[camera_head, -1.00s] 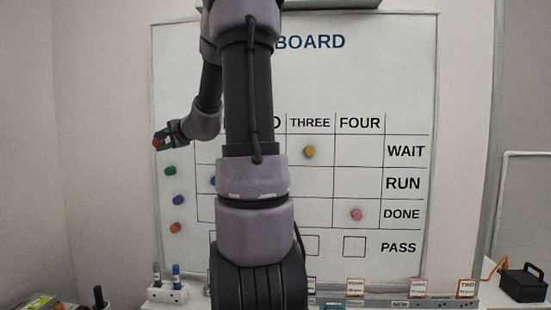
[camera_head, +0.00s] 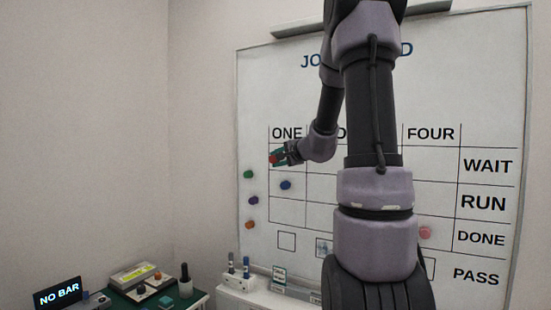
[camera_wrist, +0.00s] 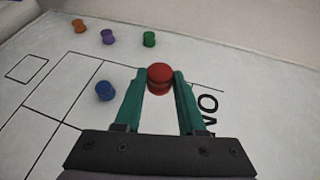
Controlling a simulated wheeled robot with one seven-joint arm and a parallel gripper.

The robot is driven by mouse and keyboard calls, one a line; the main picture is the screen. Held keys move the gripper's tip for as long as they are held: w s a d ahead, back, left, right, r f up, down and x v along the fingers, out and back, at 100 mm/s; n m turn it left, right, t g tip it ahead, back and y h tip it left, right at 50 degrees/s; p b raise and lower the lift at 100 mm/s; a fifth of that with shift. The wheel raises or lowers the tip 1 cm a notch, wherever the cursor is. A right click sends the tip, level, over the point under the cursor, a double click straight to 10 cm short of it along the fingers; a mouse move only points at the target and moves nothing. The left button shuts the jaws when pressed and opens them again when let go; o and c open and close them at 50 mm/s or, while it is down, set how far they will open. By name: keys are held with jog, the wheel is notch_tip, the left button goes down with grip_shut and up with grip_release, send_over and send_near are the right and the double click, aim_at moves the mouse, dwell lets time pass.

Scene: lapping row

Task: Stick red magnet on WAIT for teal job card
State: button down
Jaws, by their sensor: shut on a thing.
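My gripper (camera_head: 277,158) is shut on the red magnet (camera_head: 274,159), in front of the left part of the WAIT row near column ONE on the whiteboard (camera_head: 350,75). The wrist view shows the red magnet (camera_wrist: 160,76) between the teal fingertips of my gripper (camera_wrist: 160,85). I cannot tell whether the magnet touches the board. The WAIT label (camera_head: 487,167) is at the right. My arm hides part of the grid.
A blue magnet (camera_head: 286,184) is in column ONE, RUN row. Green (camera_head: 248,174), purple (camera_head: 253,200) and orange (camera_head: 249,225) magnets are at the board's left edge. A pink magnet (camera_head: 425,233) is in the DONE row. A NO BAR sign (camera_head: 58,293) stands at lower left.

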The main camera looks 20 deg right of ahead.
jog(key=w+d, duration=0.5)
jog(key=d, duration=0.1)
jog(key=shift+d, duration=0.4)
dwell(0.4)
jog(key=shift+w, duration=0.15)
dwell(0.5)
jog(key=shift+c, duration=2.1)
grip_release()
